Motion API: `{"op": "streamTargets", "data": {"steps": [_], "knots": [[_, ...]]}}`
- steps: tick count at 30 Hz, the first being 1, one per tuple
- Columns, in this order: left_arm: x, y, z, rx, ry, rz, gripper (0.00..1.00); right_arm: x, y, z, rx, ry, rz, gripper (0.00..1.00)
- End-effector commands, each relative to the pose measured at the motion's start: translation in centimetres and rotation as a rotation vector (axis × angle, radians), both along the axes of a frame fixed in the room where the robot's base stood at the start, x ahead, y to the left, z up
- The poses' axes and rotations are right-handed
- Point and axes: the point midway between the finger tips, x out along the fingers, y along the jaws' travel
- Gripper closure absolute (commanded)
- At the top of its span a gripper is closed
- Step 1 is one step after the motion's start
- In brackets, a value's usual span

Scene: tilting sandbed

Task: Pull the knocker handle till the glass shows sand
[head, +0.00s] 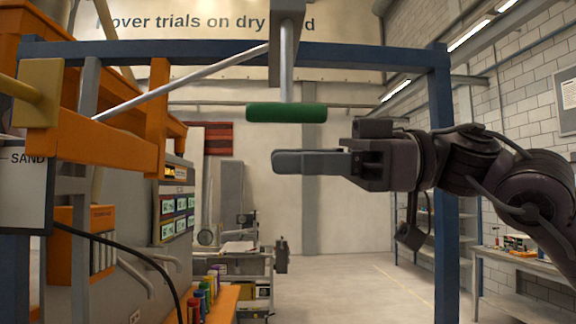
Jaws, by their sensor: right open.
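The knocker handle is a green horizontal bar (287,112) at the bottom of a grey rod (288,60) near the top middle of the head view. My right gripper (282,161) comes in from the right, its fingers pointing left. It is open and empty, and in the picture lies just below the green bar, with a gap between them. How far apart they are in depth I cannot tell. A panel labelled SAND (28,160) is at the left edge; no sand shows there. I cannot make out the glass clearly. My left gripper is out of view.
A blue frame (440,180) spans the scene. An orange sandbed structure (110,145) and a slanted silver rod (185,80) are at upper left. A bench with coloured pots (205,290) is below. The floor in the middle is clear.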

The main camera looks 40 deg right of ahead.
Motion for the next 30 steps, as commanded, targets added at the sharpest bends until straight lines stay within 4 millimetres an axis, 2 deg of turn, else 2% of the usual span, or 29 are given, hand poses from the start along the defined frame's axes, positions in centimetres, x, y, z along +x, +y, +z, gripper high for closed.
{"op": "streamTargets", "data": {"steps": [3, 9, 12, 30], "knots": [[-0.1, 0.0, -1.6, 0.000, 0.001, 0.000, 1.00, -1.2, -1.9, -0.4, 0.004, -0.006, -0.001, 0.59], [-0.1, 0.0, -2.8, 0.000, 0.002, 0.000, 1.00, -2.8, -4.6, -0.3, 0.003, -0.002, -0.001, 0.59], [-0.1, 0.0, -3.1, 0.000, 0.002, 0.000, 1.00, -3.2, -5.3, -0.2, 0.001, -0.001, -0.001, 0.59], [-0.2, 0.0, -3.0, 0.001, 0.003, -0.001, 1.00, -3.4, -5.6, -0.1, 0.000, 0.001, 0.001, 0.59]]}}
